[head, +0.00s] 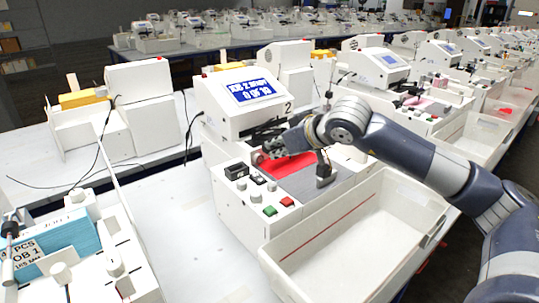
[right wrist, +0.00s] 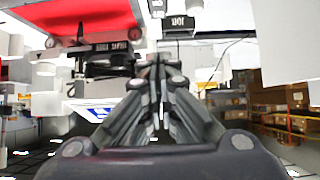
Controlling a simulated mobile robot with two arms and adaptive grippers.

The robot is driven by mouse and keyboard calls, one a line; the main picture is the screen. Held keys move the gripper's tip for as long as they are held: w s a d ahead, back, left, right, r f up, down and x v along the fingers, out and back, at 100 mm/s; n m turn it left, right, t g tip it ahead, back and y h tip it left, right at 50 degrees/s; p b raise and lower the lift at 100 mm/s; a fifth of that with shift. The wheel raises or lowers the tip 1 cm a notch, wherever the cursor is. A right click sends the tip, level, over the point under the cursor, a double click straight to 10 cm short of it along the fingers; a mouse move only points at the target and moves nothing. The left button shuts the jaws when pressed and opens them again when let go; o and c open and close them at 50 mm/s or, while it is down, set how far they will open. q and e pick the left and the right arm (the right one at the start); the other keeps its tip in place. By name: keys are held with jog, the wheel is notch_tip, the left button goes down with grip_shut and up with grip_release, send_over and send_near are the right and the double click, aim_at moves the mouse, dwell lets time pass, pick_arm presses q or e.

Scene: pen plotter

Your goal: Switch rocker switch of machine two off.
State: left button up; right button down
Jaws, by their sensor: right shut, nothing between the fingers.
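Machine two (head: 222,122), white with a lit blue screen (head: 253,91) and a "2" on its housing, stands in the middle of the head view. A small black rocker switch (head: 237,170) sits at the left of its front panel; its position is too small to tell. My right gripper (head: 268,149) is shut and empty, above the back of the panel, behind and to the right of the switch. In the right wrist view its fingers (right wrist: 157,72) meet in front of red and black machine parts. My left gripper is not in view.
A green button (head: 270,211) and a red button (head: 287,202) lie on the panel's front. A red sheet (head: 287,166) is on the machine bed. A white bin (head: 330,262) stands in front. Another machine (head: 80,243) with a blue stack is at left.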

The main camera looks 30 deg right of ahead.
jog(key=p, duration=0.2)
send_over(258, 178)
notch_tip(258, 178, down, 5)
jog(key=shift+s+d+f, duration=0.1)
jog(key=shift+s, duration=0.05)
notch_tip(258, 178, down, 3)
jog(key=shift+r+p, duration=0.2)
jog(key=shift+p, duration=0.25)
jog(key=shift+w+f, duration=0.2)
jog(key=shift+f, duration=0.5)
